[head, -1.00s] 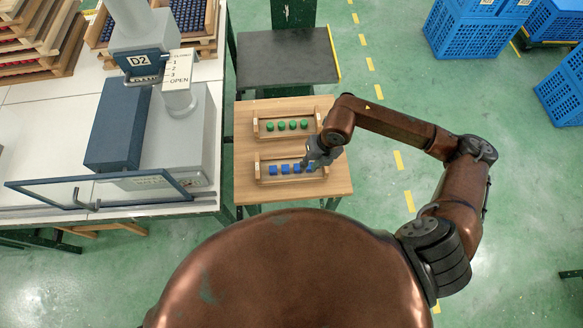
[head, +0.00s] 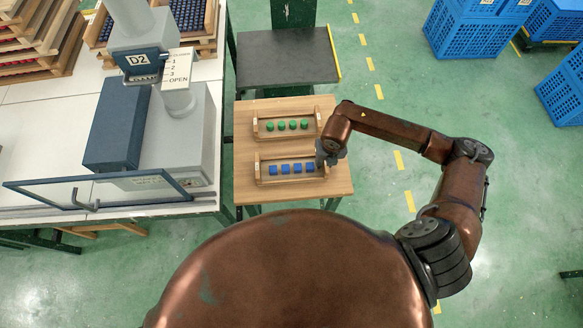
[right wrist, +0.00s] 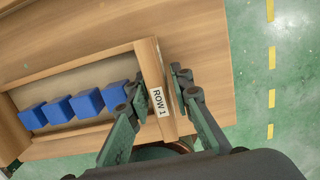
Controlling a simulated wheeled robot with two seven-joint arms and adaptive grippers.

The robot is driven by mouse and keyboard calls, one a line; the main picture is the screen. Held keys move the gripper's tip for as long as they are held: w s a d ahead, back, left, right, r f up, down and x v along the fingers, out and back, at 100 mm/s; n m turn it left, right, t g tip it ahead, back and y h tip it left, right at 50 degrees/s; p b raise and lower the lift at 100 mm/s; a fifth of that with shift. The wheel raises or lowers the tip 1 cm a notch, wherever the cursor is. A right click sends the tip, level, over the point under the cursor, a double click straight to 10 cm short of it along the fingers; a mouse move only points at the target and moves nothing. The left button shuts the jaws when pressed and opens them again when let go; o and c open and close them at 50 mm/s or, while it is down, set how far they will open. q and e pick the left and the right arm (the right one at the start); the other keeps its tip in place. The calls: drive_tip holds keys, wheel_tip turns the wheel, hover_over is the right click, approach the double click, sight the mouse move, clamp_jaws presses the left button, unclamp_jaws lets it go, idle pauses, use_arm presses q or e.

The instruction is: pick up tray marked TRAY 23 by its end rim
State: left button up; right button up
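A wooden tray (head: 258,171) with a row of blue blocks lies on the small wooden table; it also shows in the right wrist view (right wrist: 146,54). The label (right wrist: 158,102) on its end rim reads ROW 1; I see no TRAY 23 mark. My right gripper (head: 322,158) is at the tray's right end. In the right wrist view, its fingers (right wrist: 157,82) straddle the end rim, one inside the tray and one outside. They look open, with small gaps to the rim. My left gripper is not in view.
A second wooden tray (head: 256,128) with green pieces lies just behind on the same table (head: 290,198). A grey machine marked D2 (head: 188,130) stands on the white bench to the left. Blue crates (head: 470,35) stand far right; the floor between is clear.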

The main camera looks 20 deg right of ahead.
drive_tip(key=shift+c, duration=0.3)
clamp_jaws()
drive_tip(key=shift+r, duration=0.2)
